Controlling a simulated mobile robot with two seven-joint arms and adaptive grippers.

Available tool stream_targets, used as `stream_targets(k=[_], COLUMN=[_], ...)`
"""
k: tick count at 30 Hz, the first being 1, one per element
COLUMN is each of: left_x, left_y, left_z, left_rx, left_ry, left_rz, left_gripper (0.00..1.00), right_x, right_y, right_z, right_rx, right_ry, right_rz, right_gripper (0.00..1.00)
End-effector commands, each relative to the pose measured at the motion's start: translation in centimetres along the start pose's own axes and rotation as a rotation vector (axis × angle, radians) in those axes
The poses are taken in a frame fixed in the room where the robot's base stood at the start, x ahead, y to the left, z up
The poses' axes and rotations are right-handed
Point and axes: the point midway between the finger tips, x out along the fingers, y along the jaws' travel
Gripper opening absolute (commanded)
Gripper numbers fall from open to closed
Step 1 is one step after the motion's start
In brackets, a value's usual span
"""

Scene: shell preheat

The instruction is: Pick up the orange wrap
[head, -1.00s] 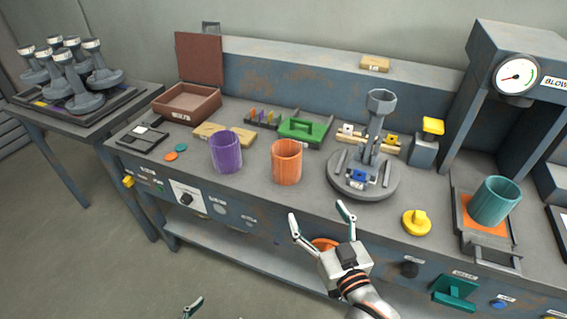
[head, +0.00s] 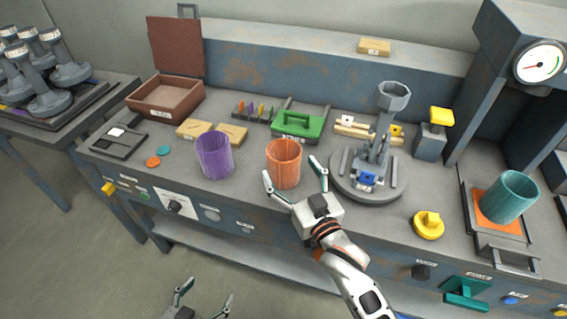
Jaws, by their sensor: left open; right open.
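The orange wrap (head: 284,160) is an upright, open-topped ribbed cylinder on the workbench, right of the purple wrap (head: 214,154). My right gripper (head: 295,178) is open just in front of the orange wrap. Its two fingers point toward the wrap, one near the lower left and one near the right side. Whether a finger touches the wrap I cannot tell. My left gripper (head: 205,300) is open and empty at the bottom edge, low in front of the bench.
A round grey stand (head: 368,178) with a blue part is right of the orange wrap. An open brown box (head: 165,97) is back left.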

Motion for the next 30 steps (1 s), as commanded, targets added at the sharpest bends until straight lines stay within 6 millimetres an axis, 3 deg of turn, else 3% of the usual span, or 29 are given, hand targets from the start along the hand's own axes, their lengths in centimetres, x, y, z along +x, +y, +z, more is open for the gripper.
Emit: stream_targets(k=[7, 16, 21, 30], left_x=[0.1, 0.2, 0.2, 0.2], left_y=[-0.2, -0.3, -0.3, -0.3], left_z=[-0.6, -1.0, -1.0, -0.8], left_rx=[0.0, 0.0, 0.0, 0.0], left_ry=[0.012, 0.019, 0.019, 0.015], left_rz=[-0.003, -0.004, -0.005, -0.004], left_gripper=[0.75, 0.75, 0.75, 0.75], right_x=[3.2, 3.6, 3.6, 3.6], right_y=[-0.3, -0.3, -0.3, -0.3], right_z=[-0.5, -0.5, -0.5, -0.5], right_rx=[0.001, 0.001, 0.001, 0.001], right_ry=[0.0, -0.001, -0.001, 0.0], right_rz=[0.0, 0.0, 0.0, 0.0], right_gripper=[0.79, 0.79, 0.37, 0.37])
